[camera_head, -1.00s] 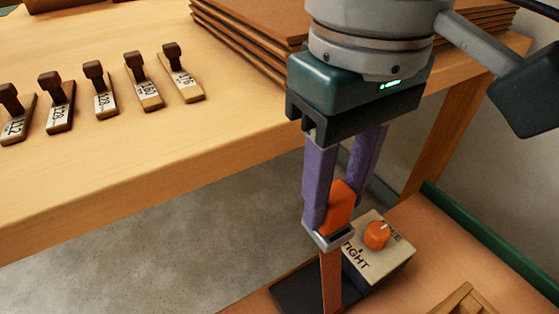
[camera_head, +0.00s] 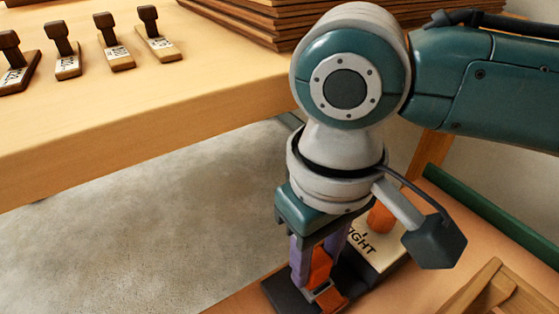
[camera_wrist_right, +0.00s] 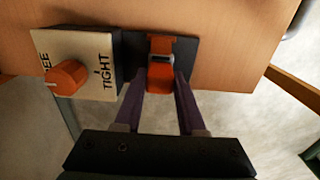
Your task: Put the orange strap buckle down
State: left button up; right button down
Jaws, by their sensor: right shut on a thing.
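My right gripper (camera_head: 319,272) points down near the bottom of the head view, its purple fingers shut on the orange strap buckle (camera_head: 320,266). The buckle has a metal bar, and its orange strap (camera_head: 332,299) lies low over a dark pad (camera_head: 283,293). In the right wrist view the buckle (camera_wrist_right: 160,72) sits between the fingertips, over the dark pad (camera_wrist_right: 188,52). I cannot tell whether the buckle touches the pad. My left gripper is not in view.
Beside the pad is a cream box (camera_head: 378,248) marked TIGHT, with an orange knob (camera_wrist_right: 68,76). A wooden frame (camera_head: 492,292) stands at lower right, a green rail (camera_head: 480,215) behind. Several stamps (camera_head: 157,38) and stacked brown boards (camera_head: 250,22) are on the far table (camera_head: 200,105).

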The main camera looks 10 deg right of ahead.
aim_at(317, 259)
jog(key=c, duration=0.5)
grip_release()
jog(key=shift+f, duration=0.1)
notch_tip(317, 259, up, 12)
jog(key=p, duration=0.5)
jog(key=shift+r+p, duration=0.2)
jog(key=shift+p, duration=0.2)
